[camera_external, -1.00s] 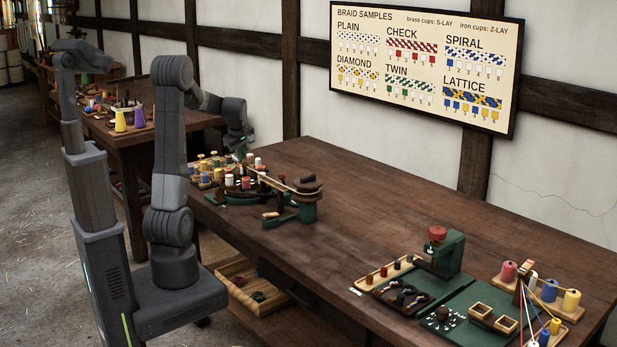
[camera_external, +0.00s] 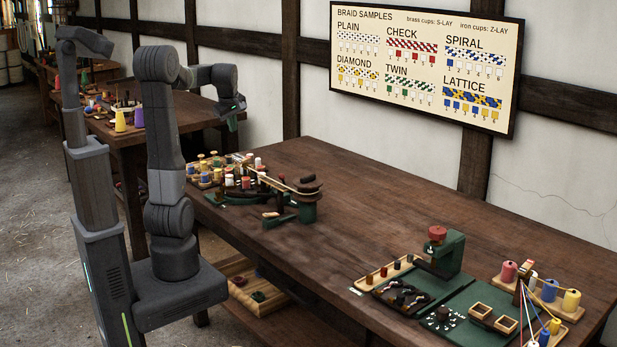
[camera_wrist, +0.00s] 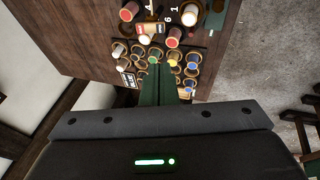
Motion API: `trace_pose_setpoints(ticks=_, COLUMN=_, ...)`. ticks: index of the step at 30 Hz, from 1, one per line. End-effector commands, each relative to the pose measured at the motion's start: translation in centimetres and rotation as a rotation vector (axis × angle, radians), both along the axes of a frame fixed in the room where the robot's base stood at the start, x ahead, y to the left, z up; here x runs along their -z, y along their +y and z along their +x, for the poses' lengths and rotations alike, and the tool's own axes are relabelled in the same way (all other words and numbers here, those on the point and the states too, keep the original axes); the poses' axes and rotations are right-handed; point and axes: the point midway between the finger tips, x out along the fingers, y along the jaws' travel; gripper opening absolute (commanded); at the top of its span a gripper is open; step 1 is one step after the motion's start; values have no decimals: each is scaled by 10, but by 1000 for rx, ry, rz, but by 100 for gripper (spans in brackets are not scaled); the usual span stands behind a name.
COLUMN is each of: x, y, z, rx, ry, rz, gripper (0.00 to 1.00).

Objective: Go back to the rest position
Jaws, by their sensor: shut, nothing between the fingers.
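My gripper (camera_external: 234,124) is raised in the air above the far left end of the long wooden table (camera_external: 420,235), apart from everything below it. In the wrist view its two green fingers (camera_wrist: 158,84) lie together with nothing between them. My arm is folded, with its elbow high and the forearm reaching right. Below the gripper, a group of spools (camera_external: 207,172) stands on the table. The same spools (camera_wrist: 155,52) show beneath the fingertips in the wrist view.
A green winding device (camera_external: 304,207) stands beside the spools. A green press (camera_external: 444,252), trays and a spool rack (camera_external: 525,280) fill the table's right end. A wooden crate (camera_external: 240,290) sits below. The middle of the table is clear.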

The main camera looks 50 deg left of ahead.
Motion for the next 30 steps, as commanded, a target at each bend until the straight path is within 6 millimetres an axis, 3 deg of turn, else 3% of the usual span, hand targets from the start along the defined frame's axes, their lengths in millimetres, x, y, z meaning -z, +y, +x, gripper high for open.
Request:
trace_pose_setpoints(ticks=8, x=1, y=0, z=0, rx=0, ry=0, rz=0, gripper=0)
trace_pose_setpoints(ticks=13, x=13, y=4, z=5, rx=0, ry=3, rz=-2, gripper=0)
trace_pose_setpoints(ticks=30, x=108, y=29, z=42, rx=3, ry=2, rz=0, gripper=0)
